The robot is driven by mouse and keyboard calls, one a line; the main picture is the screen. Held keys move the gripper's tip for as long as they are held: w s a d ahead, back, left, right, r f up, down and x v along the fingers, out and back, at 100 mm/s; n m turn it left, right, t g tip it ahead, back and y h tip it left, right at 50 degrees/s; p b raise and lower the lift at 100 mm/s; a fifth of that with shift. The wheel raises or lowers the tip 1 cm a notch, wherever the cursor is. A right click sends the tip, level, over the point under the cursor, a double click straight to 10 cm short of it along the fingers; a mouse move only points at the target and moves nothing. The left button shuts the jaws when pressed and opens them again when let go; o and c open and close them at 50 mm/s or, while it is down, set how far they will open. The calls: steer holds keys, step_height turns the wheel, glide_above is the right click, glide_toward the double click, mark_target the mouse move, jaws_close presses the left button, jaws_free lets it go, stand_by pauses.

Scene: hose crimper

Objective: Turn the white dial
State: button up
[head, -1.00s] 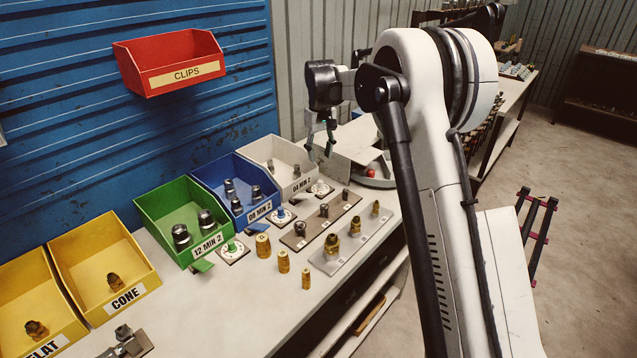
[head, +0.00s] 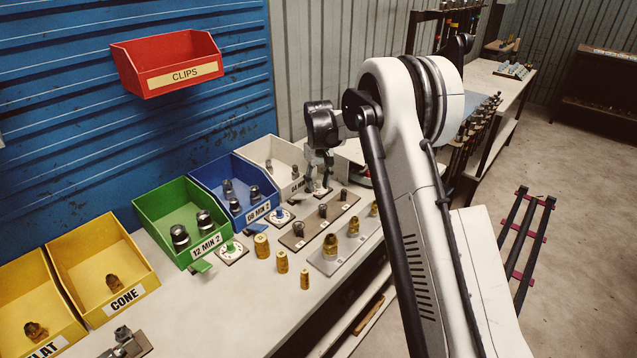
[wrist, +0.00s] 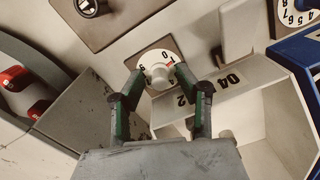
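The white dial, a round numbered plate with a white knob in its middle (wrist: 158,73), sits on a brown square base in the wrist view. In the head view it is mostly hidden behind the fingers, in front of the white "04 MIN 2" bin (head: 269,152). My gripper (wrist: 160,79) is open. Its two green-and-black fingers reach toward the dial, one on each side of the knob, with a visible gap to it. I cannot tell how far above the dial they are. In the head view my gripper (head: 319,184) points down over the dial.
Blue (head: 222,172) and green (head: 163,208) bins with their own dials stand to the left.

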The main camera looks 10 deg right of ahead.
jaws_close()
steer(key=m+b, duration=0.2)
steer(key=m, duration=0.1)
steer(key=shift+m+b, duration=0.7)
steer(key=shift+m, duration=0.7)
jaws_free()
